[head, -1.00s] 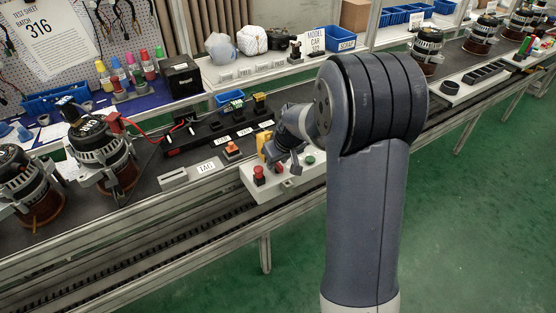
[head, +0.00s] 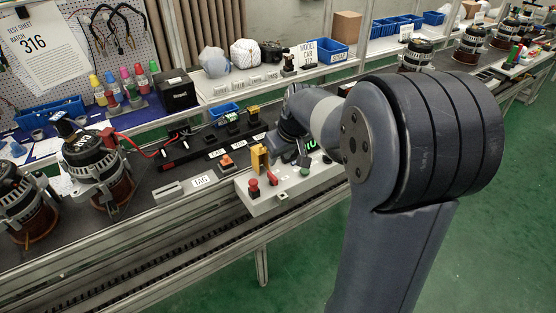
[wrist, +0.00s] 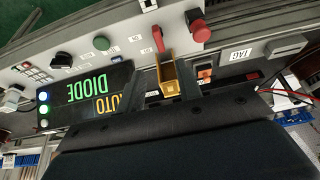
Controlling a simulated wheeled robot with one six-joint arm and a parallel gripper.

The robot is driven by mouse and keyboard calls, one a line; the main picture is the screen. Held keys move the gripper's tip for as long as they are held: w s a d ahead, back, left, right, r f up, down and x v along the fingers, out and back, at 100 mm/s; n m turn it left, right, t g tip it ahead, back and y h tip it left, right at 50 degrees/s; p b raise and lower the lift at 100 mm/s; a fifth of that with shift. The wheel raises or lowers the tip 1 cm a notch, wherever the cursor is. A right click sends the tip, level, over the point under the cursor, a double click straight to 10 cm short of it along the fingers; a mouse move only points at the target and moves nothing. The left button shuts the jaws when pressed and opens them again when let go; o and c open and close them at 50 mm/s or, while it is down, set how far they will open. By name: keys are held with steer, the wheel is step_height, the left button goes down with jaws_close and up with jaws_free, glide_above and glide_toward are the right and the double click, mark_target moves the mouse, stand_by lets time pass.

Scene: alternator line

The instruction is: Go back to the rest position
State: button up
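My gripper (wrist: 166,92) shows in the wrist view as two dark fingers with a gap between them, empty. It is above the grey control box (head: 283,194). A yellow switch guard (wrist: 169,76) with a red lever (wrist: 158,40) shows in the gap, beyond the fingertips. The lit display (wrist: 88,92) reads DIODE and AUTO in the wrist view.
The box carries a red mushroom button (head: 253,186) and a green button (head: 305,172). Alternators (head: 98,165) stand on the line at the left, with more at the far right. A black terminal strip (head: 210,150) lies behind the box. The green floor at the front is clear.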

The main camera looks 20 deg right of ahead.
mark_target(272, 174)
stand_by(0.3)
steer(key=x, duration=1)
steer(key=shift+w+a+f, duration=0.1)
steer(key=shift+w+f, duration=0.05)
steer(key=shift+f, duration=0.2)
steer(key=shift+r+m, duration=0.15)
steer(key=shift+m, duration=0.15)
steer(key=shift+m+p, duration=0.3)
steer(key=shift+p, duration=0.15)
steer(key=shift+f+b, duration=0.2)
steer(key=shift+b, duration=0.35)
